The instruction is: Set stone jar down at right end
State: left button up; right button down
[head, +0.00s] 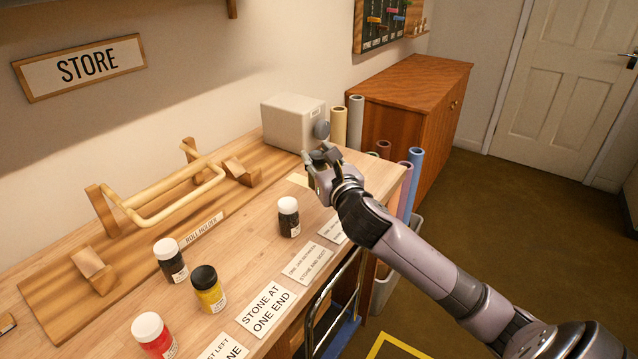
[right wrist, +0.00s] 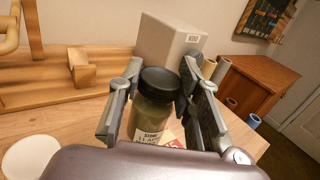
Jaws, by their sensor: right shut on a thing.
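The stone jar (right wrist: 152,112) has a black lid, olive-grey contents and a label on which STONE seems to be printed. In the right wrist view it stands roughly upright between the fingers of my right gripper (head: 322,165), which is shut on it. The gripper is at the right end of the wooden table (head: 245,245), just in front of the grey box. In the head view the gripper hides most or all of the jar. I cannot tell whether its base touches the table. My left gripper is not in view.
A white-lidded dark jar (head: 289,217) stands left of the gripper. Another dark jar (head: 171,260), a yellow jar (head: 209,291) and a red jar (head: 152,336) stand farther left. The grey box (head: 290,122) is behind. Cards, including STONE AT ONE END (head: 266,309), line the front edge.

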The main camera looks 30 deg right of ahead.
jog(key=shift+f, duration=0.8)
notch_tip(320, 180, down, 4)
jog(key=shift+r+b, duration=0.25)
jog(key=shift+b, duration=0.2)
jog(key=shift+f, duration=0.3)
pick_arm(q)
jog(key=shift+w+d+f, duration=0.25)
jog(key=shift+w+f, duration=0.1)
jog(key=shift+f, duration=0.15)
pick_arm(e)
jog(key=c, duration=1.2)
grip_release()
jog(key=shift+f, duration=0.1)
jog(key=shift+o, duration=0.2)
jog(key=shift+s, duration=0.2)
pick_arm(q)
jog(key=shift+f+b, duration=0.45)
pick_arm(e)
jog(key=v, duration=1.1)
jog(key=shift+s+a, duration=0.1)
jog(key=shift+s, duration=0.25)
